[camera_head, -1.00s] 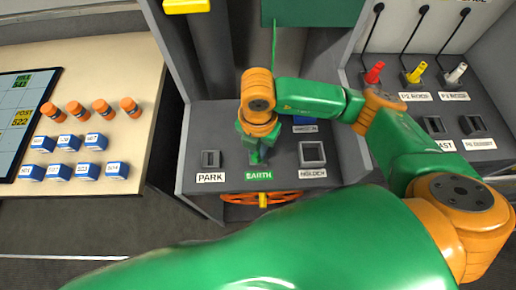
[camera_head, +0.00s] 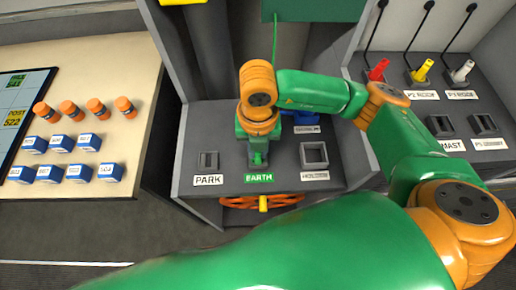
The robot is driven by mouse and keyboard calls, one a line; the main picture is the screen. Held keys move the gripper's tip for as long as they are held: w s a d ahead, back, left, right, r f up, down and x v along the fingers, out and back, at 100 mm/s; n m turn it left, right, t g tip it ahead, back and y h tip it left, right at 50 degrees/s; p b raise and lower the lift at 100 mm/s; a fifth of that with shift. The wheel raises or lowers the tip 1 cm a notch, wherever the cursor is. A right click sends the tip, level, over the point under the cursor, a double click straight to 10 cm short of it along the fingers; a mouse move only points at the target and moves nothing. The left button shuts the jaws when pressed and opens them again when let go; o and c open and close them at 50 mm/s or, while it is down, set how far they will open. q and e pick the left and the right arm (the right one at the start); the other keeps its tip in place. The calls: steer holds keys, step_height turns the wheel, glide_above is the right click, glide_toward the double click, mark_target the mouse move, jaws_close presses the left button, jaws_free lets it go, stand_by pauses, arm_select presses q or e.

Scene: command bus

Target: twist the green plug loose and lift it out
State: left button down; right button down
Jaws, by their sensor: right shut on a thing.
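The green plug (camera_head: 260,158) stands at the socket with the green EARTH label (camera_head: 259,178) on the grey panel. My right gripper (camera_head: 258,149) points down over it and is shut on it; the wrist above hides most of the plug. I cannot tell whether the plug is still seated. A green cord (camera_head: 275,45) hangs behind the wrist. My left gripper is not in view.
The PARK socket (camera_head: 208,161) is to the left and a larger square HOLDER socket (camera_head: 314,155) to the right; both look empty. Red (camera_head: 377,70), yellow (camera_head: 422,71) and white (camera_head: 462,71) plugs stand at the right.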

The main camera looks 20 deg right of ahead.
steer(key=shift+n, duration=0.5)
steer(key=shift+r, duration=0.3)
steer(key=shift+r+p, duration=0.65)
steer(key=shift+r, duration=0.05)
step_height(320, 180, up, 6)
steer(key=p, duration=0.4)
steer(key=shift+p, duration=0.3)
